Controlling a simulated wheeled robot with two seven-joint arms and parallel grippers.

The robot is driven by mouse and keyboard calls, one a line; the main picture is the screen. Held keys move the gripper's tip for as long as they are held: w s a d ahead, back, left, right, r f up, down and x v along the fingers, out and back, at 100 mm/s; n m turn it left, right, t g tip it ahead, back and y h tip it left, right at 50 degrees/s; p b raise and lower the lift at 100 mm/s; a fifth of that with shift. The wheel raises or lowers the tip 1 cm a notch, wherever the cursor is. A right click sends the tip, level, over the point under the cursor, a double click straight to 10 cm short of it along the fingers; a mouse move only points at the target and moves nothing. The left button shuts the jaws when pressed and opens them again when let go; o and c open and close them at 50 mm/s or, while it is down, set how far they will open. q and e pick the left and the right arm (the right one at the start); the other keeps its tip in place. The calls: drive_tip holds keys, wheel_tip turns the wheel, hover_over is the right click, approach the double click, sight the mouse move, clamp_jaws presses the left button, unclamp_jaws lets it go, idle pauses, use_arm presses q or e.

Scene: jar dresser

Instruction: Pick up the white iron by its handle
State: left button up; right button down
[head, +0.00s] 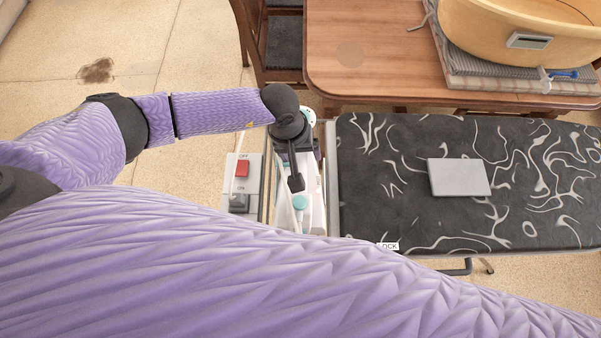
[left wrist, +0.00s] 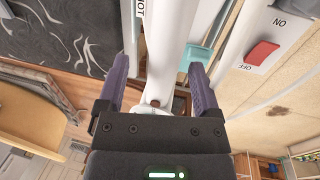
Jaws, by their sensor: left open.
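The white iron (head: 313,205), with a teal button, stands at the left end of the ironing board, partly hidden by my left gripper and by my own purple arm. My left gripper (head: 294,178) is above it, pointing down. In the left wrist view, the white handle (left wrist: 172,40) runs between the two open fingers (left wrist: 159,68) of that gripper. I cannot tell whether either finger touches it. My right gripper is not in view.
The ironing board (head: 370,210) has a dark cover with white swirls, and a grey flat block (head: 459,177) lies on it. A switch panel with a red button (head: 242,168) is left of the iron. A wooden table (head: 375,50) with a yellow tub (head: 500,30) stands behind.

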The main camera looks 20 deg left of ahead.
use_arm(q)
drive_tip(key=f, duration=0.3)
drive_tip(key=shift+s+d+f+b, duration=0.2)
drive_tip(key=shift+d+f+b, duration=0.05)
drive_tip(key=shift+f+b, duration=0.1)
clamp_jaws()
drive_tip(key=shift+w+r, duration=0.1)
idle(0.9)
